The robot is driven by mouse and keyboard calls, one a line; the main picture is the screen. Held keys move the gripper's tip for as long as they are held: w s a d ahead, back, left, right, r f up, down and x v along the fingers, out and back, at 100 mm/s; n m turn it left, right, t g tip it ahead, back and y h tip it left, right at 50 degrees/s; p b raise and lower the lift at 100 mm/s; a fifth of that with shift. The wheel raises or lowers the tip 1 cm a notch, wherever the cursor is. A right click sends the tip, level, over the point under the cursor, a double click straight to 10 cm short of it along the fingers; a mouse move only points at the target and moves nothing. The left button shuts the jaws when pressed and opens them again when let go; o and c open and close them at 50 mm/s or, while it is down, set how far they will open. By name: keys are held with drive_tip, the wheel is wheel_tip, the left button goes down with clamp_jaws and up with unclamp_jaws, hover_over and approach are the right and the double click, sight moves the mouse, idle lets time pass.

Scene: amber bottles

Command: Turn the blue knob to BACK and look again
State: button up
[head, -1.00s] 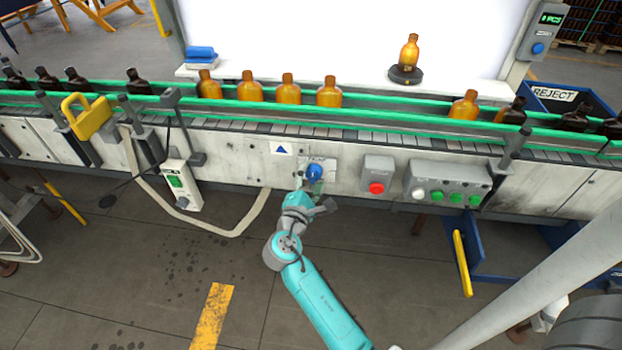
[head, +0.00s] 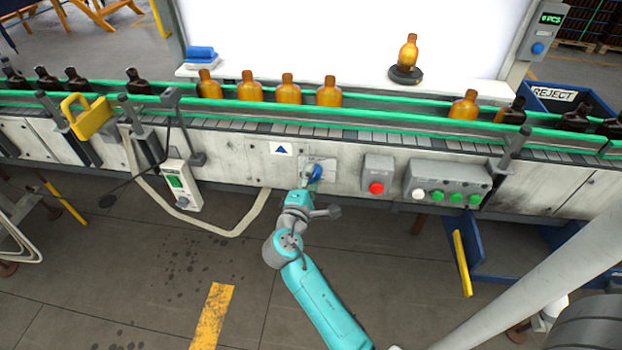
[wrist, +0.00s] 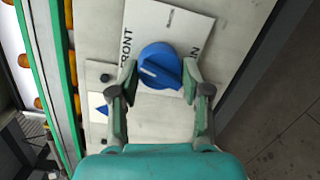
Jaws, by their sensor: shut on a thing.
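The blue knob (head: 316,171) is on the front of the conveyor. It also shows in the wrist view (wrist: 160,66) on a white label plate (wrist: 190,22). A pale mark on the knob lies toward its left side. The word FRONT reads at the plate's left; a word at the right is partly hidden by a finger, and BACK cannot be read. My gripper (wrist: 159,80) has a finger on each side of the knob and is shut on it. In the head view my gripper (head: 307,184) partly covers the knob. An amber bottle (head: 408,53) stands upright on a dark disc (head: 405,76) before the white lit panel.
A red button box (head: 378,170) and a box of several buttons (head: 447,183) sit right of the knob. Amber bottles stand behind the green rail (head: 380,113). A yellow handle (head: 88,115) and a hose (head: 232,232) are at the left. The floor below is mostly clear.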

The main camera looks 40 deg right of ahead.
drive_tip(key=m+y, duration=0.1)
drive_tip(key=m, duration=0.5)
drive_tip(key=shift+r+m, duration=0.15)
drive_tip(key=shift+m, duration=0.25)
drive_tip(key=m, duration=0.3)
drive_tip(key=shift+s+d+t+y, duration=0.1)
drive_tip(key=shift+t+y, duration=0.2)
drive_tip(key=shift+m+t, duration=0.3)
drive_tip(key=shift+m, duration=1.2)
drive_tip(key=o, duration=1.1)
drive_tip(key=shift+o, duration=0.2)
drive_tip(key=shift+s, duration=0.1)
